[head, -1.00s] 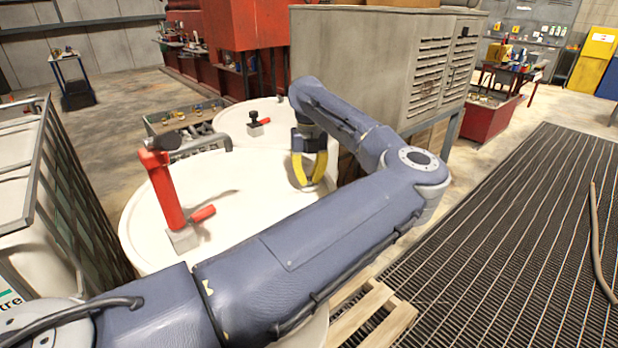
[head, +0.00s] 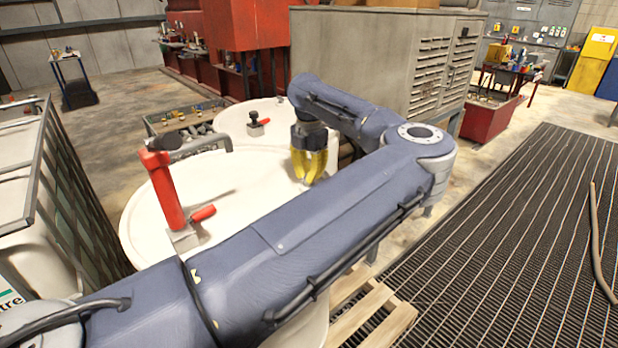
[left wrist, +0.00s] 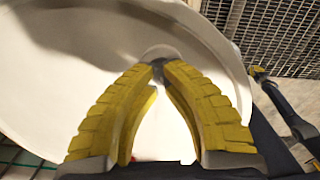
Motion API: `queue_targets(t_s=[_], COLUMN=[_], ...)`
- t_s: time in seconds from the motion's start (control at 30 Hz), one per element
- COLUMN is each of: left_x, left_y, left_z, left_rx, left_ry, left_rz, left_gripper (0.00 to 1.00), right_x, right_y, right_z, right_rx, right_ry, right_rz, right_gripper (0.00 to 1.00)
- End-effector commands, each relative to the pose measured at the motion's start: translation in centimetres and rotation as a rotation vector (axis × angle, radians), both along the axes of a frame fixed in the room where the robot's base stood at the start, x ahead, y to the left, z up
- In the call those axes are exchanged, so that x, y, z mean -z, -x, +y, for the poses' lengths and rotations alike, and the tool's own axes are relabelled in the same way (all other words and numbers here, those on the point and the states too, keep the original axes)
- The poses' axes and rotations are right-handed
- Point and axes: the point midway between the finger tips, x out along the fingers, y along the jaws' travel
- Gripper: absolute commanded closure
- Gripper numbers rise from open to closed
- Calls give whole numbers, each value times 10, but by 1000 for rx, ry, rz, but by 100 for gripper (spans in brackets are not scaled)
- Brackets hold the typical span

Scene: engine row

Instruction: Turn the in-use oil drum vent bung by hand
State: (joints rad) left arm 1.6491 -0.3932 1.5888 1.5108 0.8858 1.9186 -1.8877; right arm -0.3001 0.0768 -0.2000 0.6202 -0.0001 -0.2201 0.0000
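The oil drum (head: 150,225) with the red hand pump (head: 167,195) has a wide white top. My left gripper (head: 309,182) points down at the right side of this top, its yellow fingers drawn together. In the left wrist view, the left gripper (left wrist: 159,68) has its fingertips closed around a small dark piece at the vent bung (left wrist: 160,51), a round grey fitting on the white top. The fingers hide most of the bung, and in the head view it cannot be made out.
A second white drum (head: 225,121) with a small black-topped fitting (head: 255,124) stands behind. A caged white container (head: 30,205) is at the left, a grey cabinet (head: 355,65) behind my arm. A pallet (head: 385,315) and floor grating (head: 500,240) lie at the right.

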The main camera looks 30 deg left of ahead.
Motion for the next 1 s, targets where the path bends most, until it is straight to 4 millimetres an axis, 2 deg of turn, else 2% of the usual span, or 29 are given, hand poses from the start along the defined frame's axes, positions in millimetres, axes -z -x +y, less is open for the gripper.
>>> queue_targets(t_s=[0.03, 0.33, 0.67, 0.77, 1.0], left_x=[2, 5, 2, -8, -49], left_y=[1, 2, 2, 1, 1], left_z=[0, -1, -2, -2, -1], left_rx=[-3, -7, -8, -7, -7], left_ry=[2, 6, 7, 7, 6], left_rz=[3, 8, 8, 7, 6], left_gripper=[88, 55, 55, 55, 55], right_x=[0, 0, 0, 0, 0], right_y=[0, 0, 0, 0, 0], right_z=[0, -1, -7, -5, -4], right_rx=[0, 0, -2, -1, -2], right_ry=[0, 1, 7, 5, 3], right_rz=[0, 0, 0, -1, 0], right_gripper=[100, 100, 100, 100, 100])
